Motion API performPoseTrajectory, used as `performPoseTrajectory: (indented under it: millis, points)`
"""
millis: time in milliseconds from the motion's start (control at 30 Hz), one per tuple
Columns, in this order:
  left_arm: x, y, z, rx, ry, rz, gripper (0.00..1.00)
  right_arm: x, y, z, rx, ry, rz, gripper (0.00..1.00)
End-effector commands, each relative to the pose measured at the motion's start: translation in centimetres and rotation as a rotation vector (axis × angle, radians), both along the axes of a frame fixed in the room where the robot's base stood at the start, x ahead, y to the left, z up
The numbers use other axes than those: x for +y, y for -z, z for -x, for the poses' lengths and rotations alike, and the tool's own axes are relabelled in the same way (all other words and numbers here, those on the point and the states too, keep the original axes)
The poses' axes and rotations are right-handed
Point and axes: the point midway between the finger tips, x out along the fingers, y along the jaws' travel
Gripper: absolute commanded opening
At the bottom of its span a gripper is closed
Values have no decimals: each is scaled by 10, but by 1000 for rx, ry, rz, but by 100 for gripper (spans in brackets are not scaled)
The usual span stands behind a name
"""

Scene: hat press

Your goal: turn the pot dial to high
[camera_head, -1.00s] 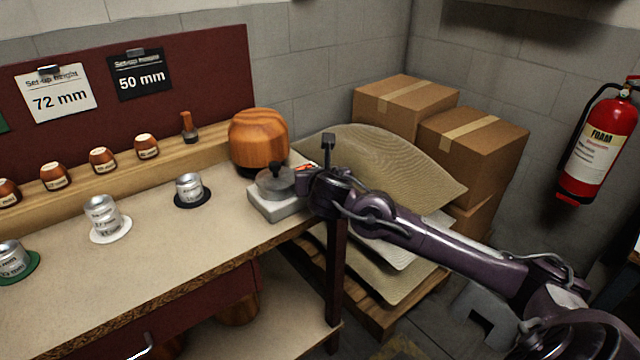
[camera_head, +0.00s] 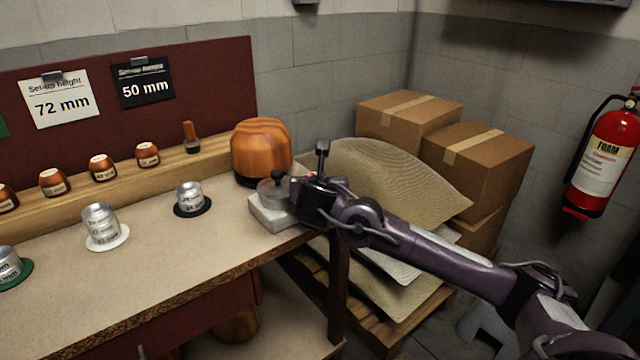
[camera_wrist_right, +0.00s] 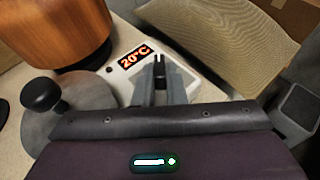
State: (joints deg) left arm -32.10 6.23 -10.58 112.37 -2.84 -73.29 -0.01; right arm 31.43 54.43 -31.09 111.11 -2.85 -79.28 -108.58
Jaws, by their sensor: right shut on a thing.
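The pot (camera_head: 272,215) is a white base with a grey round lid (camera_wrist_right: 75,118) and a black knob (camera_wrist_right: 42,94). It stands at the table's right corner. Its lit display (camera_wrist_right: 133,58) reads 20°C in the wrist view. My right gripper (camera_head: 296,188) is at the pot's right side. In the wrist view its two fingers (camera_wrist_right: 160,72) are closed together over the base, just beside the display. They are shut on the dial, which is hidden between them. My left gripper is not in view.
A wooden hat block (camera_head: 261,148) stands close behind the pot. Silver cylinders (camera_head: 189,196) on coloured discs stand to the left on the table. Felt sheets (camera_head: 400,185) and cardboard boxes (camera_head: 475,165) lie beyond the table's right edge. A fire extinguisher (camera_head: 604,160) hangs at the right.

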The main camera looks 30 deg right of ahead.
Motion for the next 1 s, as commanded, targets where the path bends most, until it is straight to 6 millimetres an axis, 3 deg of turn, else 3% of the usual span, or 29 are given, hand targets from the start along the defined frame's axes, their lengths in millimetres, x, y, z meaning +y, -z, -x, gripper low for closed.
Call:
performPoseTrajectory:
  millis: [67, 100, 233, 533, 667, 1000]
  points:
    - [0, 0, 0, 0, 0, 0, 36, -1, 0, 0, 0, 1, 0, 0]
    - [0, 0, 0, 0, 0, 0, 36, -1, 0, 0, 0, 1, 0, 16]
    - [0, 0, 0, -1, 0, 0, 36, -1, 0, 0, 0, 1, 0, 33]
    - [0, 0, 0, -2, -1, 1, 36, 1, -1, 1, 0, -1, 0, 33]
    - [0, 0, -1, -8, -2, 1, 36, 8, -7, 11, 0, -3, 0, 33]
    - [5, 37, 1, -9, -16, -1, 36, 36, -27, 52, 0, -1, 0, 33]
